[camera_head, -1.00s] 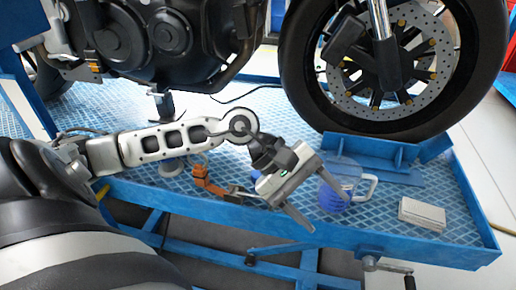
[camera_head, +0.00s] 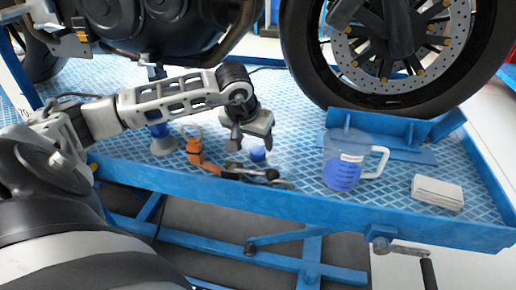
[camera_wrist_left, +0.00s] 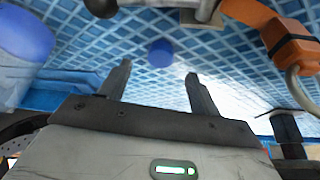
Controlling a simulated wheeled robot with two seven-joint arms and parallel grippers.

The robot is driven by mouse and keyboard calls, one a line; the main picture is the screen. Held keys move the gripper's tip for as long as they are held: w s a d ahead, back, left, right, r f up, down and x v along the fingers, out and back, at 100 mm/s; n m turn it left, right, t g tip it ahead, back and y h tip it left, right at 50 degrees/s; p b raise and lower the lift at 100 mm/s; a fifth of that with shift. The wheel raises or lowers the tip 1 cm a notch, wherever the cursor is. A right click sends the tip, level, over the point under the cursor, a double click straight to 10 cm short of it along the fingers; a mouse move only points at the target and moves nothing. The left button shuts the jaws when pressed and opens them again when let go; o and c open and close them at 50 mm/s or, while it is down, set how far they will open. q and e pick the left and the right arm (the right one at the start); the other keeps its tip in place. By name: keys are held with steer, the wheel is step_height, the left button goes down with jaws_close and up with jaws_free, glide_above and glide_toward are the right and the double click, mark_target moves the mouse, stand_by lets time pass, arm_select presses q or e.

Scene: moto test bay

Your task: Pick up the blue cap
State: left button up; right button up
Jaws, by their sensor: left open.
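The blue cap (camera_head: 258,154) is a small round piece on the blue-and-white lift platform (camera_head: 310,185), near its front edge. My left gripper (camera_head: 252,146) is open and points down just over the cap, which shows between or just behind its fingers. In the left wrist view the cap (camera_wrist_left: 160,53) appears a little beyond the gap between the two open fingertips (camera_wrist_left: 158,69). Nothing is held between the fingers. I cannot tell the exact height of the fingertips over the platform. My right gripper is not in view.
A clear jug with blue liquid (camera_head: 342,173) stands to the right, a white box (camera_head: 437,193) further right. An orange strap with a dark metal part (camera_head: 195,150) lies left of and in front of the cap. The motorcycle's front wheel (camera_head: 390,95) and blue chock (camera_head: 395,130) are behind.

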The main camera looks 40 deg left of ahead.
mark_target(257, 151)
arm_select(q)
steer(key=b+x, duration=0.2)
steer(key=x, duration=0.3)
steer(key=shift+s, duration=0.1)
steer(key=shift+w+a+f, duration=0.1)
steer(key=shift+w+f, duration=0.1)
steer(key=shift+f, duration=0.1)
steer(key=c, duration=0.9)
steer(key=shift+c, duration=0.6)
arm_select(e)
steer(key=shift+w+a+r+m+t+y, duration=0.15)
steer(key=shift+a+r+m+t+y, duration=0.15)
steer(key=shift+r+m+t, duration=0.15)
